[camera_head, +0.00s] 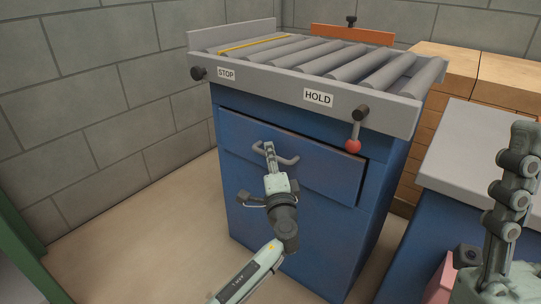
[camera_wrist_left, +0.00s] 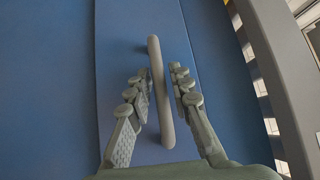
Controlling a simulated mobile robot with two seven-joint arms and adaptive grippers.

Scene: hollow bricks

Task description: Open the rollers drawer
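The rollers drawer (camera_head: 325,172) is the blue front high on the blue cabinet under the roller bed. Dark gaps run along its top and right edges; I cannot tell whether it is slightly out. Its grey bar handle (camera_head: 290,160) also shows in the left wrist view (camera_wrist_left: 160,95). My left gripper (camera_head: 269,150) is at the handle. In the left wrist view its fingers (camera_wrist_left: 160,72) are apart, one on each side of the bar, with narrow gaps. My right gripper (camera_head: 518,135) is raised at the right edge; its opening cannot be made out.
The grey roller bed (camera_head: 300,84) tops the cabinet, with STOP and HOLD labels. A red-knobbed lever (camera_head: 353,146) hangs at its front right. A grey-topped blue unit (camera_head: 475,150) and stacked tan blocks (camera_head: 505,80) stand at right. The floor at left is clear.

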